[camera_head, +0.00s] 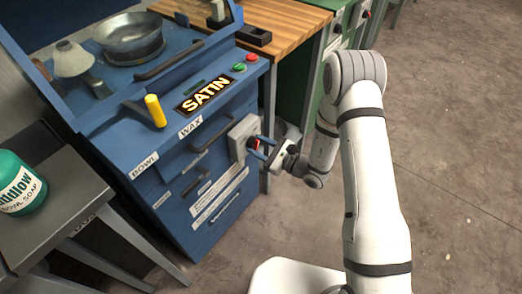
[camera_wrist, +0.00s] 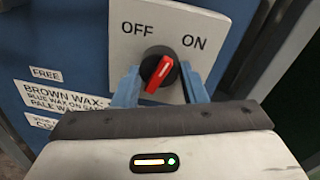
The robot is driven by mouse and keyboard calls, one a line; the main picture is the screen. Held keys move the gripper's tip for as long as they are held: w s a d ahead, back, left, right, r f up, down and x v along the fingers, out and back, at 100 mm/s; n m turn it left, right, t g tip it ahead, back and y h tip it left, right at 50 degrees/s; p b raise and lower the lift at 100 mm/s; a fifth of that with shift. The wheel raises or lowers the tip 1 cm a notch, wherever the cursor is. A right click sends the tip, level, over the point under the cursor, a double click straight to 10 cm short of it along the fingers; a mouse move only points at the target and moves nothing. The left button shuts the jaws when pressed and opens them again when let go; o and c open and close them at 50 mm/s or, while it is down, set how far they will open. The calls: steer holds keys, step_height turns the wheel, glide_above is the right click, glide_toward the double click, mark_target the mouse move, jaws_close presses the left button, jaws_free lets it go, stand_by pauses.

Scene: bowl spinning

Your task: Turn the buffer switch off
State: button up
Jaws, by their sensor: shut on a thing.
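The buffer switch is a red-handled black rotary knob (camera_wrist: 160,72) on a grey plate (camera_wrist: 205,28) marked OFF at left and ON at right. In the wrist view the red handle is tilted, its upper end leaning right toward ON. In the head view the switch plate (camera_head: 240,131) is on the right part of the blue machine's front. My gripper (camera_head: 261,147) is at the plate, shut on the knob. In the wrist view its blue fingers (camera_wrist: 160,80) stand on either side of the knob. Their exact contact is hard to see.
The blue machine (camera_head: 150,178) carries a metal bowl (camera_head: 134,36), a yellow handle (camera_head: 155,110), a lit SATIN sign (camera_head: 202,94), and green and red buttons. A soap tub (camera_head: 18,185) stands on a grey table at left. Open floor (camera_head: 450,150) lies to the right.

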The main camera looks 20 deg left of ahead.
steer(key=n+b, duration=0.3)
steer(key=shift+a+f+n, duration=0.1)
steer(key=shift+a+n, duration=0.05)
steer(key=shift+n, duration=0.15)
steer(key=n+b, duration=0.2)
steer(key=b, duration=0.1)
steer(key=n+b, duration=0.3)
steer(key=b, duration=0.1)
steer(key=n+b, duration=0.3)
steer(key=b, duration=0.1)
steer(key=shift+s+r+t+h, duration=0.15)
steer(key=shift+r+t+h, duration=0.1)
steer(key=shift+t+h, duration=0.05)
steer(key=shift+b, duration=0.35)
steer(key=o, duration=1)
steer(key=shift+c, duration=0.2)
